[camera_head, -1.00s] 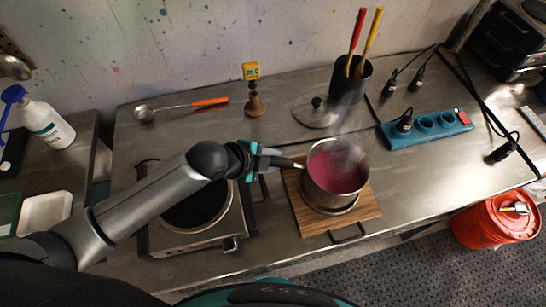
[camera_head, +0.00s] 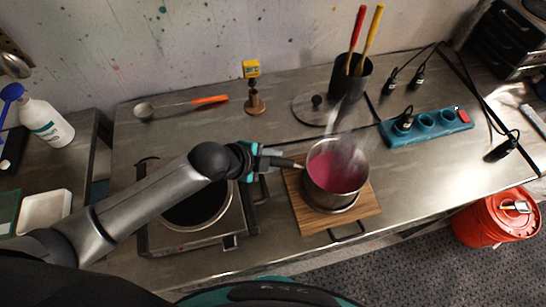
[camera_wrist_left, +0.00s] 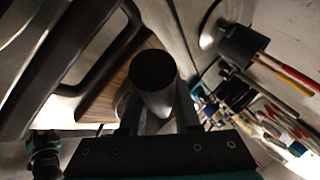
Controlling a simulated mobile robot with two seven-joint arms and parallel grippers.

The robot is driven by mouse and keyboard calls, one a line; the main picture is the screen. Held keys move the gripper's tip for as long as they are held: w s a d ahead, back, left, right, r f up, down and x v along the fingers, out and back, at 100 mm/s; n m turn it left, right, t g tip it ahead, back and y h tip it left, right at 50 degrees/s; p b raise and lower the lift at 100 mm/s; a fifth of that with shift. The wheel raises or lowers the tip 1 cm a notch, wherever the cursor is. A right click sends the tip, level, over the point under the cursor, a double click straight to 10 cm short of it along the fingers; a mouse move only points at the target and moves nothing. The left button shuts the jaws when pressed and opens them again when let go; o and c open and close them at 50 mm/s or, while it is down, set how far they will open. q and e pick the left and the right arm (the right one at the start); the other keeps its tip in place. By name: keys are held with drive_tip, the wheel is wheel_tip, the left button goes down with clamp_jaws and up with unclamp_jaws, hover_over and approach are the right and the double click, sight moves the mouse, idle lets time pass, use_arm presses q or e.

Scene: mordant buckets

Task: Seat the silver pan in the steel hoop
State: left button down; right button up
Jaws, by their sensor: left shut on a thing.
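The silver pan (camera_head: 338,198), filled with steaming pink liquid, is upright over the wooden board (camera_head: 365,209). The steel hoop (camera_head: 328,209) shows only as a thin rim under the pan's front side; the pan hides the rest. I cannot tell whether the pan's base is inside the hoop or just above it. My left gripper (camera_head: 268,159) is shut on the pan's handle (camera_head: 291,163), left of the pan. In the left wrist view the dark handle end (camera_wrist_left: 154,70) sits between the fingers. My right gripper is not in view.
A hot plate (camera_head: 185,238) stands left of the board, under my left arm. A lid (camera_head: 309,112), a black holder with sticks (camera_head: 351,79), a wooden stand with a yellow top (camera_head: 253,100) and a blue power strip (camera_head: 430,127) are behind. An orange bucket (camera_head: 494,217) is at right.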

use_arm(q)
drive_tip(key=shift+w+d+f+b, duration=0.1)
drive_tip(key=shift+w+f+b, duration=0.05)
drive_tip(key=shift+f+b, duration=0.3)
idle(0.4)
drive_tip(key=c, duration=0.5)
unclamp_jaws()
drive_tip(key=shift+f, duration=0.15)
drive_tip(key=shift+c, duration=0.2)
drive_tip(key=shift+s+a+f, duration=0.2)
drive_tip(key=shift+s, duration=0.05)
drive_tip(key=p+v, duration=0.1)
drive_tip(key=v, duration=1.4)
drive_tip(key=shift+r, duration=0.3)
drive_tip(key=shift+d+f, duration=0.1)
drive_tip(key=shift+d, duration=0.1)
